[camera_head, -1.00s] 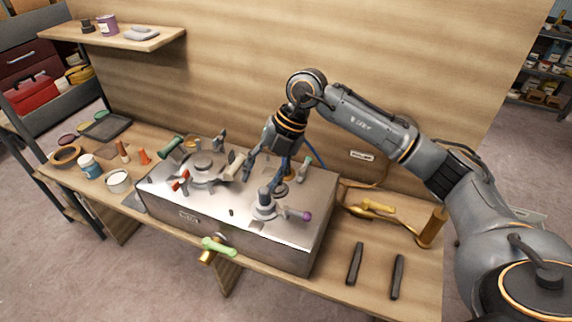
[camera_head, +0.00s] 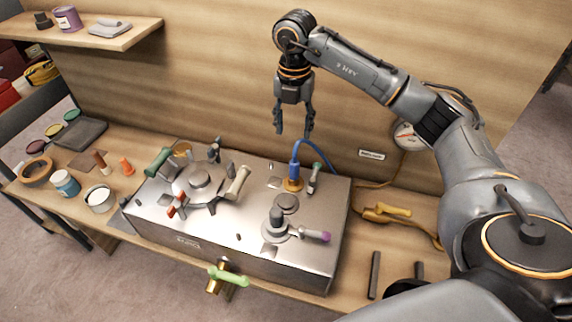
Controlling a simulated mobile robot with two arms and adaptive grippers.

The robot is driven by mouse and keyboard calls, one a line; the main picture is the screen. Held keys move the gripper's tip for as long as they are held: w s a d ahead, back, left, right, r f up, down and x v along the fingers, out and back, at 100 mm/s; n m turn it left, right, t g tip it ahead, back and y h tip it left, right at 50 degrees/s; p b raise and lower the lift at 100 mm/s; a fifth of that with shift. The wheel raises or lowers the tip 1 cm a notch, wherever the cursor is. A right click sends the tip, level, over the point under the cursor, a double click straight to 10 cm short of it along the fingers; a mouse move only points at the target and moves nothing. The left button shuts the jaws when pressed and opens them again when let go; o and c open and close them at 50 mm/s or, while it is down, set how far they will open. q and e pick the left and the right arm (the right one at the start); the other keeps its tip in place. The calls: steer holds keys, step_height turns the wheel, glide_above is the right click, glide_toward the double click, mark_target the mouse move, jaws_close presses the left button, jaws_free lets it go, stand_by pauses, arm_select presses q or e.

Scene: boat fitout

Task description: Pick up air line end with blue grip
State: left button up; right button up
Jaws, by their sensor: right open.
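The air line end with the blue grip (camera_head: 294,170) stands upright in a brass-coloured fitting (camera_head: 292,185) at the back right of the steel box top. Its blue hose (camera_head: 318,151) arches up from it and runs right, behind the box. My right gripper (camera_head: 293,133) points down with its two fingers apart, empty. In the picture it shows just above the blue grip; the gap in depth is hard to judge. My left gripper is not in view.
The steel box (camera_head: 170,228) carries several handled fittings, including a green-handled one (camera_head: 314,179) close right of the blue grip and a purple-tipped one (camera_head: 314,235). A wooden wall (camera_head: 200,90) rises behind. Jars and a black tray (camera_head: 80,132) stand at left.

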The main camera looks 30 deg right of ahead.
mark_target(295, 154)
steer(key=f, duration=0.3)
steer(key=s+f+p, duration=0.1)
steer(key=f, duration=0.1)
steer(key=shift+s+f, duration=0.2)
steer(key=shift+f, duration=0.2)
step_height(295, 154, down, 3)
steer(key=shift+w+p, duration=0.15)
steer(key=shift+p, duration=1)
step_height(295, 154, down, 3)
steer(key=shift+r+p, duration=0.2)
steer(key=shift+p, duration=0.25)
steer(key=shift+f, duration=0.55)
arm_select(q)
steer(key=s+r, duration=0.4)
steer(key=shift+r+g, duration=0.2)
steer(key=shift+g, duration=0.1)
arm_select(e)
jaws_close()
